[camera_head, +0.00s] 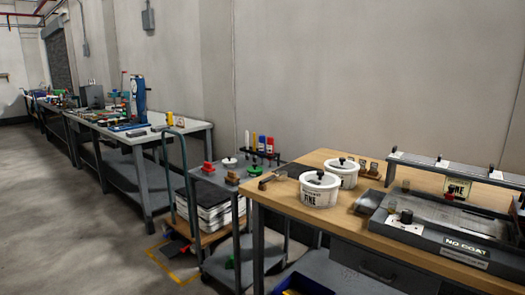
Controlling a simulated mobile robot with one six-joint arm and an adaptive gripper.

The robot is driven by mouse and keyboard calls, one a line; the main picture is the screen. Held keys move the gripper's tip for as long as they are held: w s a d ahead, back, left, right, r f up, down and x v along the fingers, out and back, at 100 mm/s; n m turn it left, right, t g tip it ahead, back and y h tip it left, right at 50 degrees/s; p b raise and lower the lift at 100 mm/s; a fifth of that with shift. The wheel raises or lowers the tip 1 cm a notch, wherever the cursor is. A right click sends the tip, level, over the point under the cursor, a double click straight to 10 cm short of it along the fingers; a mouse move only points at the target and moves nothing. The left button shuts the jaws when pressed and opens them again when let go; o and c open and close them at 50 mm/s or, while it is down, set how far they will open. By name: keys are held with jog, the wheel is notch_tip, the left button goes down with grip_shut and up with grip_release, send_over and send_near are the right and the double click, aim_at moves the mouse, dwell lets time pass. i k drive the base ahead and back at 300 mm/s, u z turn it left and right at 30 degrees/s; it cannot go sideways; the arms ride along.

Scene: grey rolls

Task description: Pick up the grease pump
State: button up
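I cannot make out for sure which object is the grease pump. A tall blue upright device (140,100) stands on the long light-topped bench at the middle left, but it is too small to identify. Two white lidded pots with black knobs stand on the wooden bench at the right: a near pot (320,190) with dark lettering and a far pot (342,172). My gripper is not in view.
A grey cart (238,186) with small red, white and brown items stands between the light-topped bench (178,136) and the wooden bench (268,190). Concrete floor (70,225) is clear at the left.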

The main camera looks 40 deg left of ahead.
aim_at(261, 138)
jog(key=u, duration=1.45)
jog(key=k, duration=0.9)
jog(key=i, duration=0.85)
